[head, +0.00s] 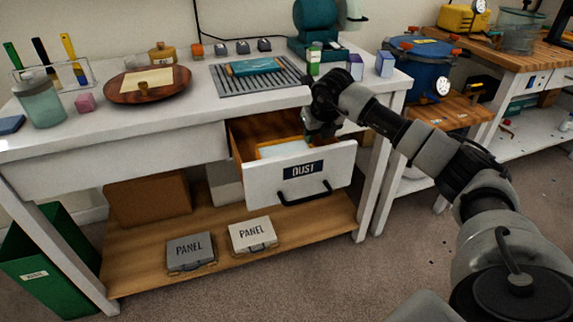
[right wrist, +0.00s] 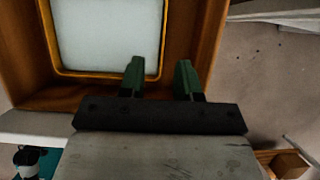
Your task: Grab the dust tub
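The dust tub (head: 263,153) sits in the open drawer marked DUST (head: 302,172). It has a yellow-orange rim and a pale inside. In the right wrist view the tub's rim (right wrist: 105,76) fills the upper left. My right gripper (head: 319,132) is above the drawer's right part. Its green fingers (right wrist: 160,75) are apart, with nothing seen between them but the rim line and drawer. One finger overlaps the tub's inside and the other the strip beside it. I cannot tell whether they touch the rim. My left gripper is not in view.
The white worktop (head: 190,115) overhangs the drawer and carries a grey slatted mat (head: 222,78) and a brown round tray (head: 118,97). Two PANEL cases (head: 191,262) lie on the lower shelf (head: 130,266). A green bin (head: 50,262) stands at left. Floor in front is clear.

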